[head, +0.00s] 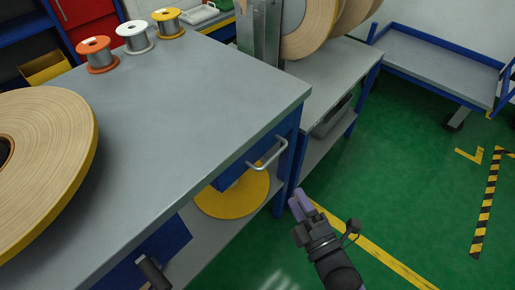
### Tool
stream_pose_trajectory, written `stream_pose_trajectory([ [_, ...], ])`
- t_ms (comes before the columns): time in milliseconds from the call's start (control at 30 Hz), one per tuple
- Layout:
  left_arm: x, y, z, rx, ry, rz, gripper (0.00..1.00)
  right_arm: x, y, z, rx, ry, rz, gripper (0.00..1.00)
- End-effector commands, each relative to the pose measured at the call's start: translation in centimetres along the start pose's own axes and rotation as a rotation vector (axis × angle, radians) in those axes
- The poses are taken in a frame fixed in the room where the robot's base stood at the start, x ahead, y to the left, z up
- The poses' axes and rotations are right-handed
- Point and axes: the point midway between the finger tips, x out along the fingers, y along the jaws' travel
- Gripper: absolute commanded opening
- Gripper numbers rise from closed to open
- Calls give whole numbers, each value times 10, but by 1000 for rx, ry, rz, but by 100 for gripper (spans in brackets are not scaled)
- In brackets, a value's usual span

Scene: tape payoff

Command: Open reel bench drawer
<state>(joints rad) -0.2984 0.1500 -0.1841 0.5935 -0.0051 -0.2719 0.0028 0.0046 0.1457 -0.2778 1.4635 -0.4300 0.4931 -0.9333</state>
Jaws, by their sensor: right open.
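The grey-topped reel bench (190,120) fills the left and middle of the head view. Its blue drawer (238,182) is under the top near the right corner, with a silver bar handle (270,155) on its front. My right gripper (299,203) is below and to the right of the handle, apart from it, open and empty. A dark cylindrical piece at the bottom left edge may be part of my left arm; no left gripper fingers show.
A large tape reel (60,150) lies on the bench, with three small spools (134,37) at the back. A yellow disc (232,195) lies on the lower shelf. A second bench (325,75) with upright reels and a blue cart (440,65) stand behind. Green floor (400,190) at right is clear.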

Motion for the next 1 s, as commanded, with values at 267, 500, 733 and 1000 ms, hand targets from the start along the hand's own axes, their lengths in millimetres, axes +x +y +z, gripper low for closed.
stream_pose_trajectory([
  [267,21,5,18,4,-52,8,0,55,17,-9,-83,47,80,50],
  [500,34,13,21,3,-62,21,0,98,20,-11,-79,44,74,50],
  [733,36,12,16,3,-55,21,0,107,23,-11,-79,42,73,50],
  [1000,36,9,9,3,-42,15,0,107,23,-11,-78,42,72,27],
])
